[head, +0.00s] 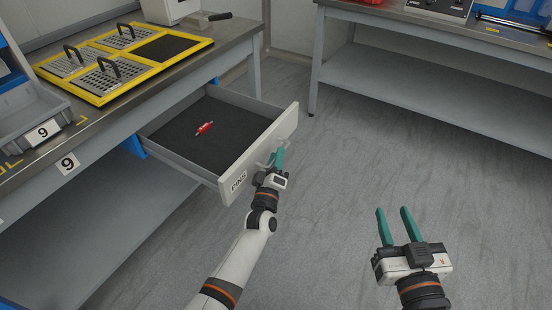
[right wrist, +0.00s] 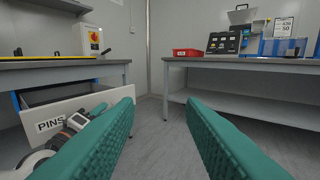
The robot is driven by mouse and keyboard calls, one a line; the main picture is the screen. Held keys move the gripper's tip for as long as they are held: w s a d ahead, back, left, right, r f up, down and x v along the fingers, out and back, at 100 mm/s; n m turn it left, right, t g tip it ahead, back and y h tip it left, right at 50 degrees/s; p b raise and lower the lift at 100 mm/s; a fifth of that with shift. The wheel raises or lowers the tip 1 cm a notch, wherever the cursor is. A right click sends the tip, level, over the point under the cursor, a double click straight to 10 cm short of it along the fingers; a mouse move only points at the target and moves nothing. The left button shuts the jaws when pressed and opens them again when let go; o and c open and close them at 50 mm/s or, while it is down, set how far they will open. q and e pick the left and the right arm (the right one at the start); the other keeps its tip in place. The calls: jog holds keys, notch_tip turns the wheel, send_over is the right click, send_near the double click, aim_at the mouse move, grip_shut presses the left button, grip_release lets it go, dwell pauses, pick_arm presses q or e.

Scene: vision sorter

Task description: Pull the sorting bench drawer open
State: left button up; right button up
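The sorting bench drawer (head: 234,171) stands pulled out from under the bench (head: 165,83) in the head view. Its white front carries a PINS label, and a small red part (head: 204,128) lies on its dark floor. My left gripper (head: 277,158) is at the handle (head: 268,157) on the drawer front, its green fingers close together there. Whether they close fully around the handle is hard to see. The drawer front (right wrist: 66,119) also shows at the left of the right wrist view. My right gripper (head: 394,225) is open and empty, over the floor to the right.
A yellow frame (head: 98,99) with handled grates sits on the bench top, beside a grey bin (head: 32,112) marked 9. A second bench (head: 440,85) stands across the aisle with a red bin (right wrist: 187,53) on it. The floor between is clear.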

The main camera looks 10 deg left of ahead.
pick_arm(q)
jog(key=shift+s, duration=0.1)
